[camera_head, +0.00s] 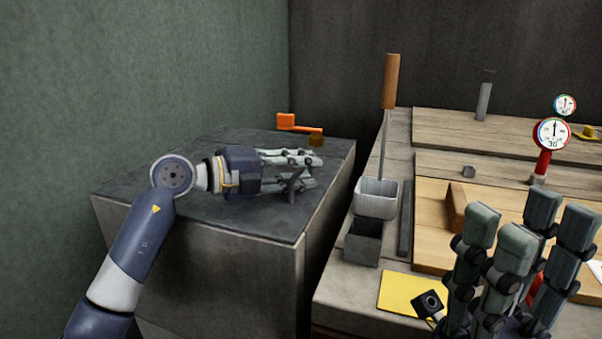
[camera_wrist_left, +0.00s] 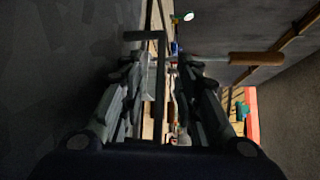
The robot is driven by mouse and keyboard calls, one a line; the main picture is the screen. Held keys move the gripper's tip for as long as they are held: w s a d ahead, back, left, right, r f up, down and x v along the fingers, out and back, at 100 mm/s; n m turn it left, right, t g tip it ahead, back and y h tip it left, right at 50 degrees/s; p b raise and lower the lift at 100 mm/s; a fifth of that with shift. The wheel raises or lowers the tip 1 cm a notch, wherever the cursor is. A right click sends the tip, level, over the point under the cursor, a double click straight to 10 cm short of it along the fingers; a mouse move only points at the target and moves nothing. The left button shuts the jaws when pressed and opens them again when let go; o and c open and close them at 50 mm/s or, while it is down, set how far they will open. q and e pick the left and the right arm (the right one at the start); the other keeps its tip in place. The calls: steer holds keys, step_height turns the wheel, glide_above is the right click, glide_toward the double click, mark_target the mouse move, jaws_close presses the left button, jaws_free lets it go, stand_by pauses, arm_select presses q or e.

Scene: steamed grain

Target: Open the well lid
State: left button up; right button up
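The well lid (camera_head: 225,146) is a dark slab lying flat on top of the grey block at the left. A thin dark metal handle (camera_head: 293,183) stands up from it. My left gripper (camera_head: 303,170) is low over the lid, its fingers pointing right alongside the handle. In the left wrist view the fingers are apart, with the angled handle (camera_wrist_left: 160,75) in the gap between them. I cannot tell whether a finger touches it. My right gripper (camera_head: 530,230) is open and empty at the lower right, fingers pointing up.
An orange lever (camera_head: 290,122) sits at the lid's back edge. Across a gap, the wooden bench (camera_head: 400,128) holds metal containers (camera_head: 376,198), a yellow plate (camera_head: 398,292) and a red gauge (camera_head: 550,135). A green wall (camera_head: 140,80) bounds the left side.

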arm_select(q)
jaws_close()
